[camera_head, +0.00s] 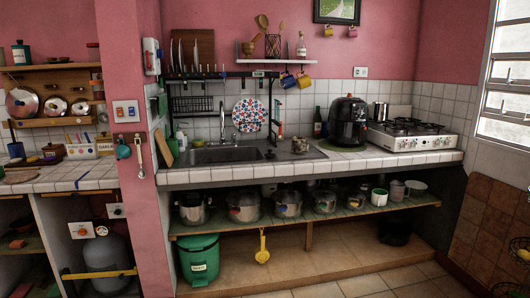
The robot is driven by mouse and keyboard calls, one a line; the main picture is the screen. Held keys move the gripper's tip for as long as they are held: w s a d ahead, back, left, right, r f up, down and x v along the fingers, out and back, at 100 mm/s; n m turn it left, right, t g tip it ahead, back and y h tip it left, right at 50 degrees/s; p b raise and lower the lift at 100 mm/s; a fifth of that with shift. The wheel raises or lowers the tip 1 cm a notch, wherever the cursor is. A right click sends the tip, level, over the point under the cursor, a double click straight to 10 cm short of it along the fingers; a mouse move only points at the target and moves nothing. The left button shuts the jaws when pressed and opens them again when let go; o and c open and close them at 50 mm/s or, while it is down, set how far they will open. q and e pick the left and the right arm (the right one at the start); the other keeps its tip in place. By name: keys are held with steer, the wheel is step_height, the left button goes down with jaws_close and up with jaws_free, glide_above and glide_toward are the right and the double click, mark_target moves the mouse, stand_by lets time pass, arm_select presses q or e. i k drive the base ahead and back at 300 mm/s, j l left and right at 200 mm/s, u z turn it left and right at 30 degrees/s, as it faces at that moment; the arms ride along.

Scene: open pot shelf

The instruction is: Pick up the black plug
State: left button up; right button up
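No object stands out clearly as the black plug. A small dark object (270,155) sits at the front right edge of the sink (228,155), and it is too small to identify. A small dark spot (117,211) also shows on a white wall plate (112,211) on the pink pillar; I cannot tell whether it is a plug. Neither my left nor my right gripper is in view.
The tiled counter (330,164) carries a black appliance (347,122) and a white gas stove (408,136). Several pots line the open shelf (300,218) below. The tiled floor (385,283) looks clear in front.

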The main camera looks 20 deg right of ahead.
mark_target(269, 155)
steer(key=i+l, duration=0.2)
steer(key=i, duration=0.25)
steer(key=i+l+u, duration=0.1)
steer(key=i+l, duration=0.15)
steer(key=i, duration=0.25)
steer(key=i+l, duration=0.25)
steer(key=i, duration=0.2)
steer(key=i+l+u, duration=0.1)
steer(key=i+l, duration=0.15)
steer(key=i, duration=0.2)
